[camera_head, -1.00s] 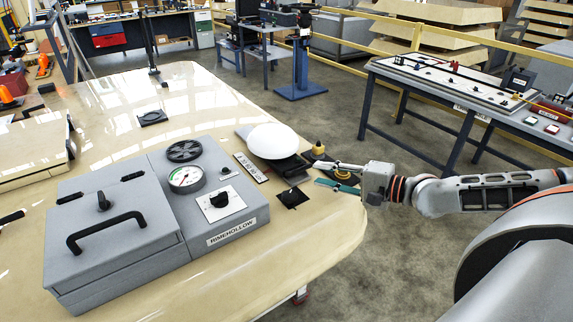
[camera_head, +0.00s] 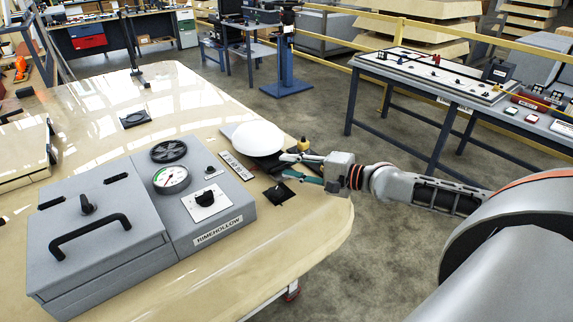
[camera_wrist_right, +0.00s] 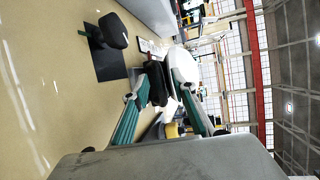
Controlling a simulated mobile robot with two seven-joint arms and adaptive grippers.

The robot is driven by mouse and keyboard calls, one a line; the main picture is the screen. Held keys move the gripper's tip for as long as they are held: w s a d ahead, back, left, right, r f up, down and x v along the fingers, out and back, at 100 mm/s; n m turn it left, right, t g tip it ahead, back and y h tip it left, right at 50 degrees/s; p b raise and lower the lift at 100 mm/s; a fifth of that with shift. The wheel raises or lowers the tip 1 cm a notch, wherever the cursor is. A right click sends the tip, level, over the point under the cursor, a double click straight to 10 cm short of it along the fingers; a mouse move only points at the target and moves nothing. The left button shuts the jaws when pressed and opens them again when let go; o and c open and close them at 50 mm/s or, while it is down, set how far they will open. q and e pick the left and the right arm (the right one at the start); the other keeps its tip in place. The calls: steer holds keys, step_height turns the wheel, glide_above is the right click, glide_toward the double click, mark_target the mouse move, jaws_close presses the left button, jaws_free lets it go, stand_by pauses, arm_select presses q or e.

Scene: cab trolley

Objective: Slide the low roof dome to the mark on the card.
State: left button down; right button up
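The white low dome (camera_head: 257,138) sits on a dark base on the cream roof, at its right side. It also shows in the wrist view (camera_wrist_right: 181,66), beyond a dark block (camera_wrist_right: 155,82). A narrow pale card with printed marks (camera_head: 236,166) lies left of the dome; the exact mark is too small to read. My right gripper (camera_head: 284,167) is just right of the dome, low over the roof. Its teal fingers are apart. The dark block appears between or just beyond the fingertips; I cannot tell whether they touch it. My left gripper is not in view.
A black square pad (camera_head: 278,193) with a small knob lies in front of my right gripper. A yellow-topped knob (camera_head: 304,144) stands behind it. The grey RIMEHOLLOW box (camera_head: 210,205) is left of the card. The roof's right edge is close under my right arm.

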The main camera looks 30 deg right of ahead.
steer(key=shift+w+a, duration=0.2)
steer(key=shift+w, duration=0.15)
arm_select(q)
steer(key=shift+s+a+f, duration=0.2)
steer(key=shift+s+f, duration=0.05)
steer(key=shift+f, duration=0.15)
arm_select(e)
steer(key=shift+w+a+f, duration=0.2)
steer(key=shift+w, duration=0.1)
